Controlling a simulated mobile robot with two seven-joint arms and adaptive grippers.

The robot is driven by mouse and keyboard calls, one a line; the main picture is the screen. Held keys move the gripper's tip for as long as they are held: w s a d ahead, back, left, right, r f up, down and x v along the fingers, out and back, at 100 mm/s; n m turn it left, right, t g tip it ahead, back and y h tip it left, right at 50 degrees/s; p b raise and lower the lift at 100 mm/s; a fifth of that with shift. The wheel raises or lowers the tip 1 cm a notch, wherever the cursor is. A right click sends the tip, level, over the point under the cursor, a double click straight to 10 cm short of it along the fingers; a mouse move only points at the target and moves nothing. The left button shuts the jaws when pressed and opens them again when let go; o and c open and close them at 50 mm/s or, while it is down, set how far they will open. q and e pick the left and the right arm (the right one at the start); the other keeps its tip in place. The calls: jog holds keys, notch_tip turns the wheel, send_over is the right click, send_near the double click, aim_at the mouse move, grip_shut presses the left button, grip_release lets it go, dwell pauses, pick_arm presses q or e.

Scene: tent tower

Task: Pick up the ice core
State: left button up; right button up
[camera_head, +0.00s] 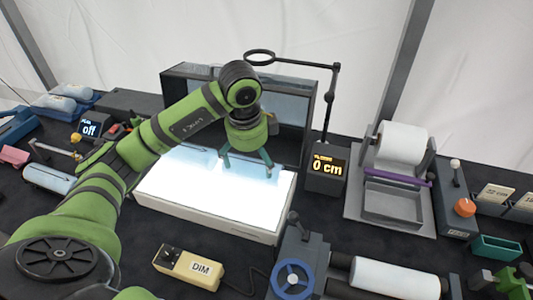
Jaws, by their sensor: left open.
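My left gripper (248,166) is open, its teal fingers pointing down over the bright white light panel (215,222). A pale cylinder (48,178) lies at the left, apart from the gripper and partly near my arm. Another white cylinder (398,280) lies in a dark device with a blue handwheel (292,278) at the lower right. My right gripper is not clearly in view.
A dark open box (295,110) stands behind the panel. A stand with a ring (260,57) and a "0 cm" display (328,167) rises beside it. A white roll (402,148) sits in a grey holder at the right. A DIM box (187,267) lies in front.

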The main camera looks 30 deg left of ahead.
aim_at(254, 168)
pick_arm(q)
jog(key=shift+s+f, duration=0.1)
jog(key=shift+f, duration=0.1)
notch_tip(254, 168, down, 2)
jog(key=shift+s+f+p, duration=0.1)
jog(key=shift+f+p, duration=0.1)
jog(key=shift+p, duration=0.95)
jog(key=f, duration=0.1)
jog(key=w+f, duration=0.1)
jog(key=shift+f+p, duration=0.35)
jog(key=shift+p, duration=0.05)
jog(key=shift+w+f, duration=0.1)
jog(key=shift+f, duration=0.35)
jog(key=c, duration=1.4)
pick_arm(e)
jog(key=r, duration=0.1)
jog(key=s+r, duration=0.1)
jog(key=r, duration=0.1)
jog(key=shift+d+r, duration=0.15)
